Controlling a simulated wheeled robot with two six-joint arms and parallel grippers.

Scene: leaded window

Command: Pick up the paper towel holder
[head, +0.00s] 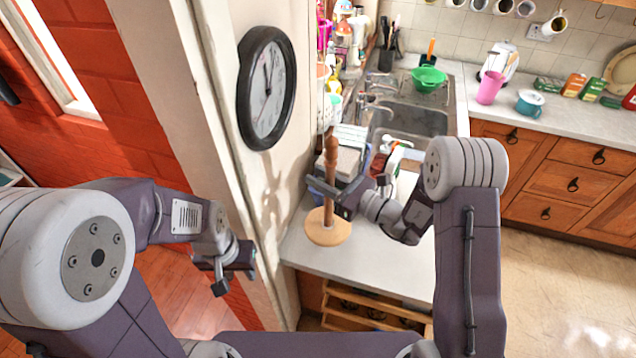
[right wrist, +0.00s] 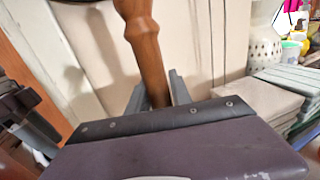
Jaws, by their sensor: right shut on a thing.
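The paper towel holder (head: 328,231) is a turned wooden post on a round, light wooden base. It looks upright on the near counter, with no paper roll on it. My right gripper (head: 342,202) is shut on the post, a little above the base. In the right wrist view the brown post (right wrist: 148,55) stands between the two grey fingers (right wrist: 153,97); its base is hidden there. My left gripper (head: 235,277) hangs away from the holder, left of the wall edge, with nothing visible in it. Its jaw opening is unclear.
The counter (head: 375,265) is clear in front of the holder. Stacked boxes (head: 346,160) stand close behind it, and a bottle (head: 391,160) stands to the right. A sink (head: 410,119) lies farther back. A wall with a black clock (head: 266,88) rises close on the left.

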